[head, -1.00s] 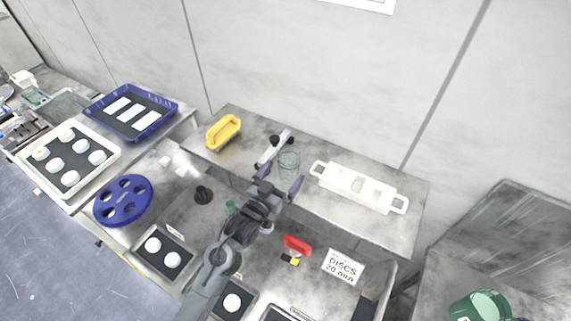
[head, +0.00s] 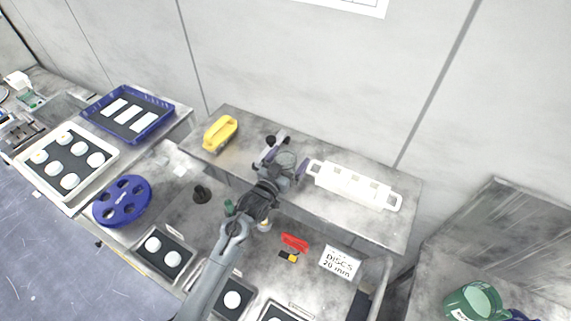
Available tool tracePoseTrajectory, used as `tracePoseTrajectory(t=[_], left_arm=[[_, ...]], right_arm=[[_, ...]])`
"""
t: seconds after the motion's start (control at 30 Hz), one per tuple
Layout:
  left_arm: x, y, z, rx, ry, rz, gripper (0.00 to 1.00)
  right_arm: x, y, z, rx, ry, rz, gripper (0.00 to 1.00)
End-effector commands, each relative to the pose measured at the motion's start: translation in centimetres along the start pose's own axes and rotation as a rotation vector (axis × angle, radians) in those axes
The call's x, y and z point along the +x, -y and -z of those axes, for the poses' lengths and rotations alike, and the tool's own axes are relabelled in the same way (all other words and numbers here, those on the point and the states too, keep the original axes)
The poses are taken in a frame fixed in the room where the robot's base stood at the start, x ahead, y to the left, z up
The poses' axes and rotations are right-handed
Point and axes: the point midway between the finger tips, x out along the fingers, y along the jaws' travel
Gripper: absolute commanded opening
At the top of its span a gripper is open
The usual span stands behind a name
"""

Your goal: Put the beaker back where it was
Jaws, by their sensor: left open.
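The clear glass beaker (head: 286,158) stands on the raised grey shelf (head: 245,133), left of the white two-handled holder. My left gripper (head: 283,168) is open, with its purple-tipped fingers on either side of the beaker. The gripper hides the beaker's lower part, and I cannot tell whether a finger touches the glass. My right gripper is not in view.
The white holder (head: 354,185) is close to the right finger. A dark-knobbed metal piece (head: 277,140) lies just behind the beaker.

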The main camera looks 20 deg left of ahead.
Motion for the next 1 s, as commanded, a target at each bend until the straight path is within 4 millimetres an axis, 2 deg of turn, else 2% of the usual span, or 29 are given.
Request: tracePoseTrajectory(t=[0.07,0.4,0.47,1.0], left_arm=[[-0.01,0.00,0.00,0.000,0.000,0.000,0.96],[-0.03,0.00,0.00,0.000,0.000,0.000,0.44],[-0.03,0.00,0.03,0.000,0.000,0.000,0.38],[-0.85,0.01,0.69,0.002,-0.002,0.000,0.38]], right_arm=[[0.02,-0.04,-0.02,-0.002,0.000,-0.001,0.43],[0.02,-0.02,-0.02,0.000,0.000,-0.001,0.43],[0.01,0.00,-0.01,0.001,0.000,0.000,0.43],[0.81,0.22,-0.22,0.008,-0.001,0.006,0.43]])
